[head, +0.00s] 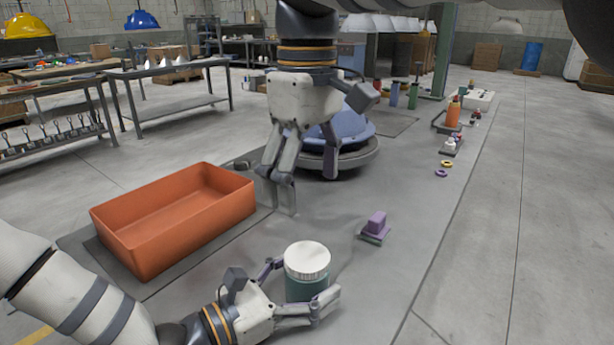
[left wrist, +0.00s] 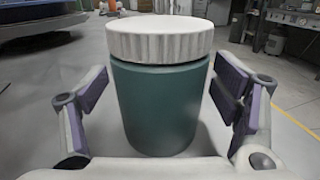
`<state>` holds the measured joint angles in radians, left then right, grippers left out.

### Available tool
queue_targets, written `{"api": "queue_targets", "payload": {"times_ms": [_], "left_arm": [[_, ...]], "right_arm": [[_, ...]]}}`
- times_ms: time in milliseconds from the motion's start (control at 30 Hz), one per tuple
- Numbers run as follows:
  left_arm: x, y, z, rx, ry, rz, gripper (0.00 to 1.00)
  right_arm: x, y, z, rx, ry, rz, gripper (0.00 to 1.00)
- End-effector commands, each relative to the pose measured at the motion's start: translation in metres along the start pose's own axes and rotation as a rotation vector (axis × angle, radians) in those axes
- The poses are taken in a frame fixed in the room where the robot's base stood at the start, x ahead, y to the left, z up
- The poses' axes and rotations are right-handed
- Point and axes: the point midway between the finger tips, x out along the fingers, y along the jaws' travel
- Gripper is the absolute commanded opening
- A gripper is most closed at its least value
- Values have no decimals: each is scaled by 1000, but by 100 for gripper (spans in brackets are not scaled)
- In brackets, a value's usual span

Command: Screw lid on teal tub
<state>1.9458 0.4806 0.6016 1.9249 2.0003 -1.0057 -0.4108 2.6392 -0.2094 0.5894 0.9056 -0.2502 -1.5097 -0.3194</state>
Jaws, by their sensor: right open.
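The teal tub (head: 306,288) stands upright at the bottom middle of the head view. A white ribbed lid (head: 307,261) sits level on its top; I cannot tell how tightly. My left gripper (head: 304,291) is open, low around the tub, with one finger on each side. In the left wrist view the tub (left wrist: 160,105) and lid (left wrist: 160,38) fill the middle, and narrow gaps show between the fingers and the tub wall. My right gripper (head: 306,172) points down, open and empty, behind and above the lid, apart from it.
An orange bin (head: 178,222) stands to the left on a dark mat. A purple block (head: 376,223) on a small base is to the right. A blue round item (head: 345,128) on a grey disc lies behind my right gripper. Floor right of the tub is clear.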

Motion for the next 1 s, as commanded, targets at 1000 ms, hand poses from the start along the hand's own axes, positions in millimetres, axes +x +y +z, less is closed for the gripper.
{"api": "queue_targets", "payload": {"times_ms": [1000], "left_arm": [[-120, 0, 0, 0, 0, 0, 81]], "right_arm": [[0, 0, 0, 0, 0, 0, 80]]}}
